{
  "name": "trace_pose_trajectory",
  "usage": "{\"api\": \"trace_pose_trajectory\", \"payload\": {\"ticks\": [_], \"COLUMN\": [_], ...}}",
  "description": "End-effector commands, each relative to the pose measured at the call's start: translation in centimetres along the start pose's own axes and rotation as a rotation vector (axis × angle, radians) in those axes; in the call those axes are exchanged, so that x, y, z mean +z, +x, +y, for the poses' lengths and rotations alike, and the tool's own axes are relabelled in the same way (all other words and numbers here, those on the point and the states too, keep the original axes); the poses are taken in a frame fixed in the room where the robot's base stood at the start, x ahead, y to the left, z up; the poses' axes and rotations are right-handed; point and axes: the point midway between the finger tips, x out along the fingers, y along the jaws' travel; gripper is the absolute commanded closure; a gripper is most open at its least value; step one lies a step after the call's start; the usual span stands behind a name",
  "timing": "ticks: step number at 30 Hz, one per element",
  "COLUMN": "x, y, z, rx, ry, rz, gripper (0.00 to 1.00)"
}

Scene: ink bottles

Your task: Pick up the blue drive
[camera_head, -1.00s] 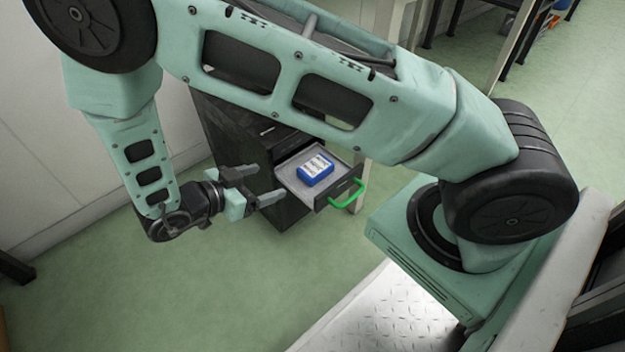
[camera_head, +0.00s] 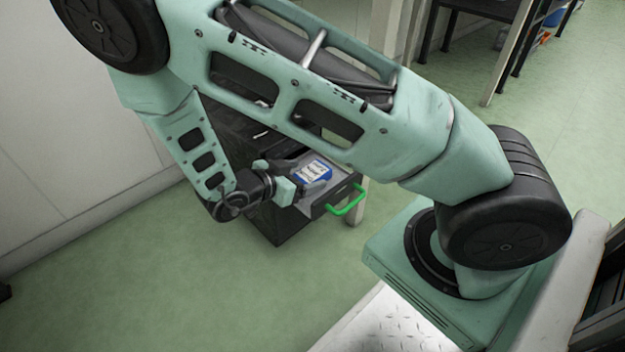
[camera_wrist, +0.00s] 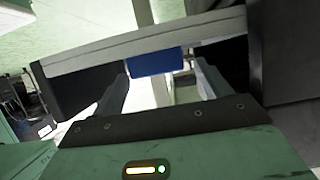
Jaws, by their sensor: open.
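The blue drive (camera_head: 318,171), a blue block with a white printed label, lies in the open drawer (camera_head: 340,190) with the green handle. My gripper (camera_head: 294,180) is open at the left side of the drawer, with its fingers pointing toward the drive. In the wrist view the blue drive (camera_wrist: 156,62) shows beyond and between the two spread fingers of my gripper (camera_wrist: 165,85). The finger on the near side covers part of the drive in the head view. I cannot tell whether either finger touches it.
The dark cabinet (camera_head: 288,228) holds the drawer, whose green handle (camera_head: 347,203) sticks out at the front right. In the wrist view a pale drawer wall (camera_wrist: 100,53) runs close to my fingers. Green floor (camera_head: 200,290) lies open in front.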

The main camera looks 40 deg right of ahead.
Motion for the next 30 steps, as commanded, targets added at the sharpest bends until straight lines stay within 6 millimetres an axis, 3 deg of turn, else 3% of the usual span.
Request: {"api": "trace_pose_trajectory", "payload": {"ticks": [6, 15, 16, 21, 30], "x": [0.3, 0.0, 0.0, 0.0, -0.2], "y": [3.2, 3.7, 3.7, 3.7, 3.6], "z": [0.1, 0.0, 0.0, 0.0, 0.0], "rx": [0.002, 0.001, 0.001, 0.001, 0.001], "ry": [0.000, 0.000, 0.000, 0.000, 0.000], "rz": [0.001, 0.000, 0.000, 0.000, 0.001], "gripper": [0.24, 0.24, 0.26, 0.74, 0.76]}}
